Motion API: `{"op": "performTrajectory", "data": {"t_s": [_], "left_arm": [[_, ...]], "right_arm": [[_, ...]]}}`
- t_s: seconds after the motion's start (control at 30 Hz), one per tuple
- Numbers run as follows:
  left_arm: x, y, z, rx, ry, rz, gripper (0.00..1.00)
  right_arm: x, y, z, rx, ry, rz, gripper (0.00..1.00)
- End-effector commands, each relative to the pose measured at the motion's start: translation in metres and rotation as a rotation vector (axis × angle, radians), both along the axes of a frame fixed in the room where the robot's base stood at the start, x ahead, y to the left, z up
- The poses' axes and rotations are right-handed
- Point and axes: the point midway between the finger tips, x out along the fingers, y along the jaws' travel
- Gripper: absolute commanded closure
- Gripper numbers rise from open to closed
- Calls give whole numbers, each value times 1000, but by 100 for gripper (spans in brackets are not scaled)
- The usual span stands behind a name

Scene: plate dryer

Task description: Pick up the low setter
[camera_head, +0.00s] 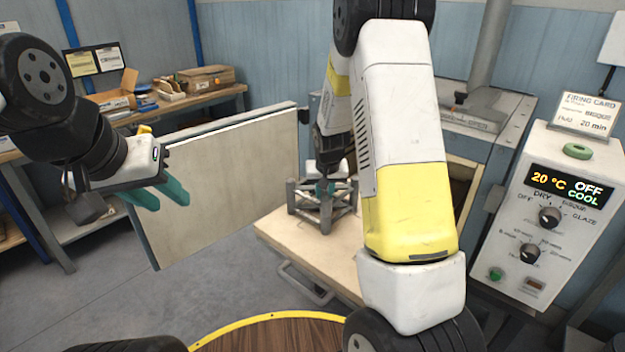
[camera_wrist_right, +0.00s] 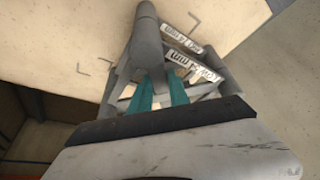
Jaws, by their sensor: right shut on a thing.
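The low setter (camera_head: 326,214) is a grey frame of posts and bars, seen in the head view on the pale board (camera_head: 285,236) in front of the kiln opening. My right gripper (camera_head: 324,187) reaches down to the setter's upper part. Its teal fingers (camera_wrist_right: 160,92) are shut on the setter; the exact contact is partly hidden. I cannot tell whether the setter is clear of the board. My left gripper (camera_head: 165,192) is open and empty, left of the setter, before the door panel.
The thick door panel (camera_head: 225,165) stands open between my left gripper and the setter. The control box (camera_head: 560,220) is at the right, reading 20 °C, OFF, COOL. A workbench (camera_head: 185,103) with boxes is at the back left. My right arm hides part of the kiln.

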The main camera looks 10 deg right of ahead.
Motion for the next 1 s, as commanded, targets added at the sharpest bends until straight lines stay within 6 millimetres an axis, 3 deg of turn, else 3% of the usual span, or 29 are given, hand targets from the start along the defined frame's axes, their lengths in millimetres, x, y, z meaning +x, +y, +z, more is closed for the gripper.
{"op": "performTrajectory", "data": {"t_s": [0.47,0.77,1.0], "left_arm": [[0,0,0,0,0,0,64],[0,0,0,0,0,0,64],[0,0,0,0,0,0,64]], "right_arm": [[1,0,4,0,-4,0,100],[2,0,36,1,-8,1,100],[-48,-13,42,1,-3,-1,100]]}}
